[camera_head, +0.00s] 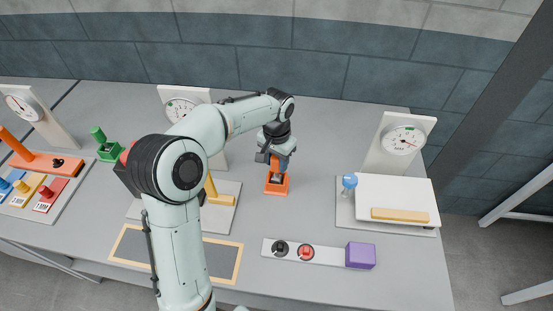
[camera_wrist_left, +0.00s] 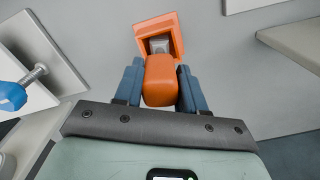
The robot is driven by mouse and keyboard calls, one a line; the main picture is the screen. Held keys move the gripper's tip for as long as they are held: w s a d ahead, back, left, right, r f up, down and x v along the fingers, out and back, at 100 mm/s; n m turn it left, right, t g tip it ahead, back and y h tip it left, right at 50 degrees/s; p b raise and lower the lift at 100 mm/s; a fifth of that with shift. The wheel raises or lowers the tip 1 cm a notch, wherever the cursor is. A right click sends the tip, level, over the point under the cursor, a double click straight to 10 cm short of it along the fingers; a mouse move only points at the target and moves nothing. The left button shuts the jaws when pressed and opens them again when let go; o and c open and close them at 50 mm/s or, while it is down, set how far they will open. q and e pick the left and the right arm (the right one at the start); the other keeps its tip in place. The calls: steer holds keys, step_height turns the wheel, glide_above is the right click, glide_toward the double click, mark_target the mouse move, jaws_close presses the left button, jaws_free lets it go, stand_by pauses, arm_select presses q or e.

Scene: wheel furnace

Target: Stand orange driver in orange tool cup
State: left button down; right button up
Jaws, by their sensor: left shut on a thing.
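The orange tool cup (camera_head: 276,187) stands on the grey table, a small square open-topped holder. My left gripper (camera_head: 275,160) is right above it, pointing down. It is shut on the orange driver (camera_head: 281,162), whose handle is between the fingers. In the left wrist view, the driver's orange handle (camera_wrist_left: 160,82) fills the gap between the blue-grey fingers. Its grey shaft is seen at the mouth of the cup (camera_wrist_left: 172,27), within the cup's outline. How deep the tip sits is hidden. My right gripper is not in view.
A green holder with a green-handled tool (camera_head: 108,150) stands at the left. A white panel with a gauge (camera_head: 403,142) and a blue knob (camera_head: 349,181) is at the right. A purple block (camera_head: 360,255) and a strip with black and red knobs (camera_head: 318,254) lie in front.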

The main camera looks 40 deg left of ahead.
arm_select(q)
steer(key=shift+f, duration=0.55)
stand_by(0.4)
jaws_free()
stand_by(0.4)
stand_by(0.4)
